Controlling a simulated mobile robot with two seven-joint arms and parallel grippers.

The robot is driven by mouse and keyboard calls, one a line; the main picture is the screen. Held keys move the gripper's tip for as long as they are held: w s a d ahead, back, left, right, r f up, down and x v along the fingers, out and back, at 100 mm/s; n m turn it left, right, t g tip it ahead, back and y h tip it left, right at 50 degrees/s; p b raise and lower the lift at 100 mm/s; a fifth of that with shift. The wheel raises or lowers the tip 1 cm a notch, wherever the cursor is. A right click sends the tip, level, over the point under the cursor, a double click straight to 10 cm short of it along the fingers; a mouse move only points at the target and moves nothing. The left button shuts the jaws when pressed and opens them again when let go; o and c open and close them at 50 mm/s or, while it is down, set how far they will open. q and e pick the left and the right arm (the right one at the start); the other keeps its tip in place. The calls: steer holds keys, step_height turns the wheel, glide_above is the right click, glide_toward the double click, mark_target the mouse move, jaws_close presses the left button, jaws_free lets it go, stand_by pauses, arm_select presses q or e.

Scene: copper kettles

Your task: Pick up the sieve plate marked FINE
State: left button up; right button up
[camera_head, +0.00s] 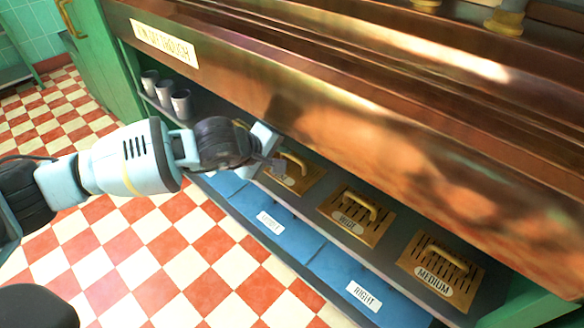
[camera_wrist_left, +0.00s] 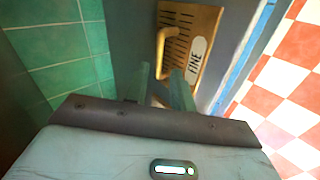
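The sieve plate marked FINE (camera_wrist_left: 188,40) is brass-coloured with dark slots and an arched handle (camera_wrist_left: 164,48), and its label reads clearly in the left wrist view. In the head view, the plate beside my left gripper (camera_head: 298,178) appears to be this one; its label is mostly hidden by the gripper. My left gripper (camera_head: 276,158) is over the near left part of that plate. In the left wrist view its two fingers (camera_wrist_left: 164,86) are apart with nothing between them, and the handle lies beyond their tips. My right gripper is not in view.
Two more plates lie on the shelf: one with a small label (camera_head: 372,219), and MEDIUM (camera_head: 462,268). Several grey cups (camera_head: 181,104) stand at left. A copper body (camera_head: 400,120) overhangs the shelf. Blue panels, one marked RIGHT (camera_head: 345,275), lie below; checkered floor is in front.

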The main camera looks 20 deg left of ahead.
mark_target(292, 158)
arm_select(q)
steer(key=b+x, duration=0.1)
steer(key=x, duration=0.3)
steer(key=shift+w+d+f+b, duration=0.1)
steer(key=shift+f+b, duration=0.05)
steer(key=shift+b, duration=0.25)
steer(key=shift+w+d+f, duration=0.15)
steer(key=shift+w+f, duration=0.1)
steer(key=shift+w, duration=0.15)
steer(key=shift+c, duration=0.3)
jaws_close()
steer(key=shift+f, duration=0.15)
stand_by(0.5)
